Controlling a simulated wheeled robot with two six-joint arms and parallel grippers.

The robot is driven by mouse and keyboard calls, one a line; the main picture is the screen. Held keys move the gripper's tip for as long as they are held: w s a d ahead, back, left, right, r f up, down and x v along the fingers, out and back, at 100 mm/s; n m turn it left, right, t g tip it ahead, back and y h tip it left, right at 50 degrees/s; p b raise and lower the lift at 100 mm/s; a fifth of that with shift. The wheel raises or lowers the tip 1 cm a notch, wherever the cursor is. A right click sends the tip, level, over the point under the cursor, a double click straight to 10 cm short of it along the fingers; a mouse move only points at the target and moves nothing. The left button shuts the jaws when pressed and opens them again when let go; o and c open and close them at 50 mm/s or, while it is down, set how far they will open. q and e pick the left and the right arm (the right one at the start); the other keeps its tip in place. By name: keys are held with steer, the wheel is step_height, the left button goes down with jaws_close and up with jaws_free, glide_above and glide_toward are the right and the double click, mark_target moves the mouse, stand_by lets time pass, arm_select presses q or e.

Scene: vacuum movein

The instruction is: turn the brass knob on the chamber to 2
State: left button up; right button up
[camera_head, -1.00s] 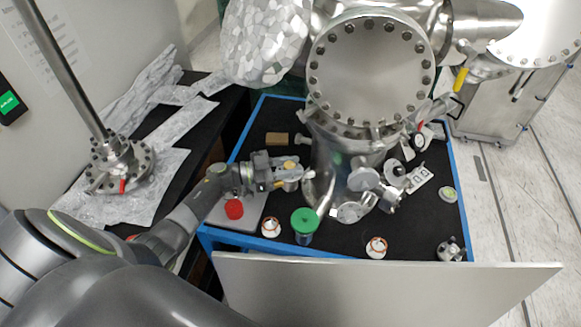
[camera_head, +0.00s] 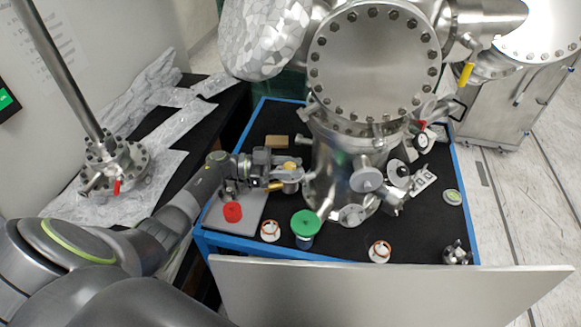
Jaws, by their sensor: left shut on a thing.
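The steel chamber (camera_head: 340,150) stands on the black bench top inside a blue frame, with a large bolted flange on its upper front. The brass knob (camera_head: 290,166) shows as a small yellowish piece at the chamber's lower left side. My left gripper (camera_head: 291,178) reaches in from the left and is shut at the knob, its fingers hiding most of it. The number marks around the knob are too small to read. My right gripper is not in view.
A red-capped item (camera_head: 233,211) on a grey plate, a green-lidded jar (camera_head: 305,226) and small white pots (camera_head: 270,230) stand near the bench front. A pale panel edge (camera_head: 390,290) crosses the foreground. A wooden block (camera_head: 277,141) lies behind my gripper.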

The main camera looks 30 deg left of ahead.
arm_select(q)
steer(key=o, duration=1)
steer(key=shift+c, duration=0.2)
steer(key=shift+a, duration=0.1)
steer(key=b+v, duration=0.5)
steer(key=v, duration=1.2)
steer(key=shift+b, duration=0.4)
steer(key=shift+a, duration=0.1)
